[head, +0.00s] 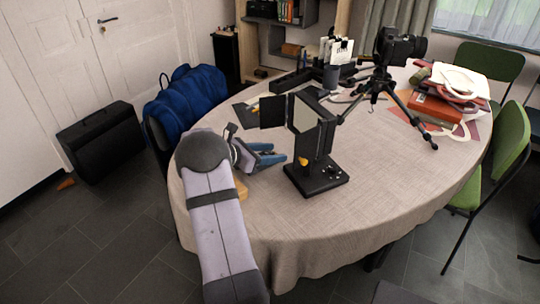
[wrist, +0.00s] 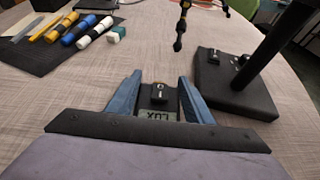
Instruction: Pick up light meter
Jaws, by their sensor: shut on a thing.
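The light meter (wrist: 158,97) is a small dark device with a grey display reading "LUX", seen in the wrist view between the two blue fingers. My gripper (wrist: 160,88) is shut on it, one finger along each side. In the head view my gripper (head: 280,155) is low over the left part of the round table, left of a black stand. The meter cannot be made out there. I cannot tell whether the meter touches the table.
The black stand's base (head: 316,178) is close to the right of my gripper. A dark mat (wrist: 50,45) with coloured rolls lies ahead left. A camera tripod (head: 376,85) stands further back, and books (head: 436,108) are stacked at right. The table's front (head: 330,230) is clear.

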